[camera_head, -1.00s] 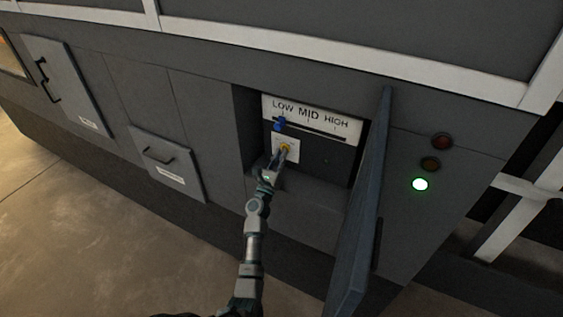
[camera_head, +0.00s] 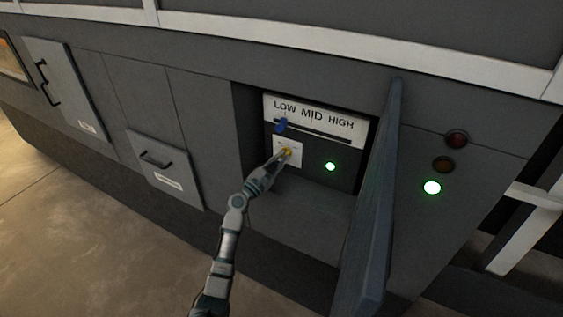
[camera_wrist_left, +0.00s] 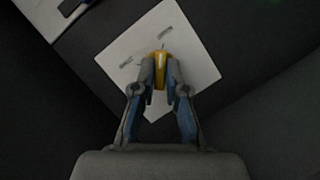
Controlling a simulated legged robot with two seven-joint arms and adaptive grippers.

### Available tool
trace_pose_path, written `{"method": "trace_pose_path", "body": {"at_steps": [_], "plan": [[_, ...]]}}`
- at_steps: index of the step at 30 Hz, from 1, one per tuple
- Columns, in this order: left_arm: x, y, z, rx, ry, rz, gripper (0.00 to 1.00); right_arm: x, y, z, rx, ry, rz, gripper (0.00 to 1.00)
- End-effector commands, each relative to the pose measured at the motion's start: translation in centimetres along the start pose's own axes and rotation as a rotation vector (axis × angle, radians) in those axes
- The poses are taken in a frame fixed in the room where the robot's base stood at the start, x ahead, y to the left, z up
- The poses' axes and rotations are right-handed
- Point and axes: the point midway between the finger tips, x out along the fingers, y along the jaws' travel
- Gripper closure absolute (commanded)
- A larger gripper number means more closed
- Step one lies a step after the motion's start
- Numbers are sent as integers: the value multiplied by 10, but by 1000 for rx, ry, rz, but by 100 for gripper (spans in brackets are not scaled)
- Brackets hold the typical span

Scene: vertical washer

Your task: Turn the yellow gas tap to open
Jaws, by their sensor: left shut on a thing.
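The yellow gas tap (camera_head: 287,152) is on a white square plate (camera_head: 282,160) inside the open recess of the grey machine. My left gripper (camera_head: 279,160) reaches into the recess and is shut on the tap. In the left wrist view the tap (camera_wrist_left: 159,64) sits between the fingertips of the gripper (camera_wrist_left: 160,82), with the white plate (camera_wrist_left: 197,66) behind it, appearing rotated. The fingers partly cover the tap. My right gripper is not in view.
A blue slider (camera_head: 281,125) sits under LOW on the LOW MID HIGH panel (camera_head: 313,115). A green light (camera_head: 330,166) glows right of the plate. The recess's open door (camera_head: 372,200) stands at the right.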

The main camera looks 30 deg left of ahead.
Motion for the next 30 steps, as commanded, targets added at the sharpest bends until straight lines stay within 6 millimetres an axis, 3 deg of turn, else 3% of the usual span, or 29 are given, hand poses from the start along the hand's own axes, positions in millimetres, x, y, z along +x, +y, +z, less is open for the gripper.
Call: {"method": "trace_pose_path", "body": {"at_steps": [9,25,26,27,28,30], "plan": [[-1,-4,-3,100,5,-51,100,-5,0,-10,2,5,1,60],[-1,-5,-3,118,5,-61,100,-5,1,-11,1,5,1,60],[-1,-5,-3,118,5,-61,80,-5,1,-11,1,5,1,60],[-1,-5,-3,118,5,-61,70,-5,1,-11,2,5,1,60],[-1,-5,-3,117,5,-61,63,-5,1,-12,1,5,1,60],[-1,-4,-3,118,4,-58,62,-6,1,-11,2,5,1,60]]}}
